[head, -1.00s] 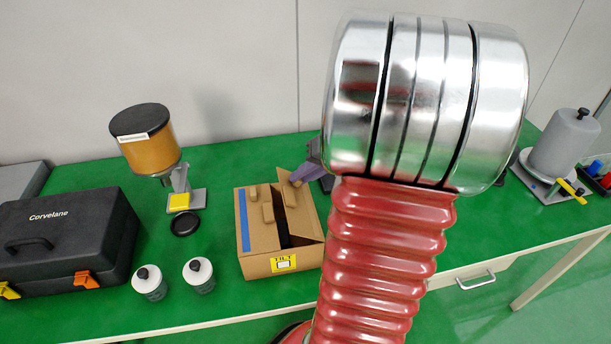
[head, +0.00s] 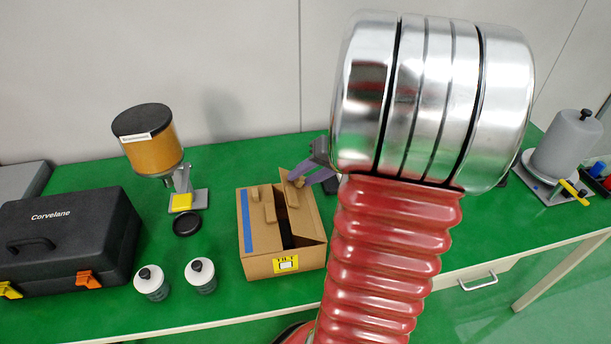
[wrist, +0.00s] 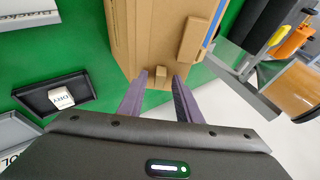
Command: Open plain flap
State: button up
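The cardboard box (head: 268,267) stands on the green bench with a yellow label on its front. Its left flap carries a blue stripe (head: 246,221). The plain flap (head: 308,222) is on the right side; a dark gap shows between the flaps. Small cardboard tabs stand on the top. In the head view my gripper (head: 300,179) is at the box's back right corner, partly hidden by my arm.
A black case (head: 65,240), two white-capped jars (head: 151,283) and an orange hopper (head: 150,150) stand left of the box. A grey cylinder on a stand (head: 567,145) is at the far right. A dark tray (wrist: 55,95) lies beside the box in the wrist view.

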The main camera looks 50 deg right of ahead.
jog(key=v, duration=1.3)
jog(key=shift+s+r, duration=0.25)
jog(key=shift+s, duration=0.05)
jog(key=shift+w+d, duration=0.1)
jog(key=w+a+r+n+g, duration=0.15)
jog(key=w+a, duration=0.25)
jog(key=a, duration=0.6)
jog(key=w+a+r+n+g, duration=0.1)
jog(key=w+a+r+n, duration=0.25)
jog(key=a, duration=0.65)
jog(key=s+a+f+n+h, duration=0.1)
jog(key=s+a+f, duration=0.1)
jog(key=a, duration=0.4)
jog(key=s+a+f+n+h, duration=0.1)
jog(key=s+a+f+n, duration=0.1)
jog(key=s+a, duration=0.3)
jog(key=shift+a+f+h, duration=0.25)
jog(key=shift+a+h, duration=0.15)
jog(key=shift+a, duration=0.4)
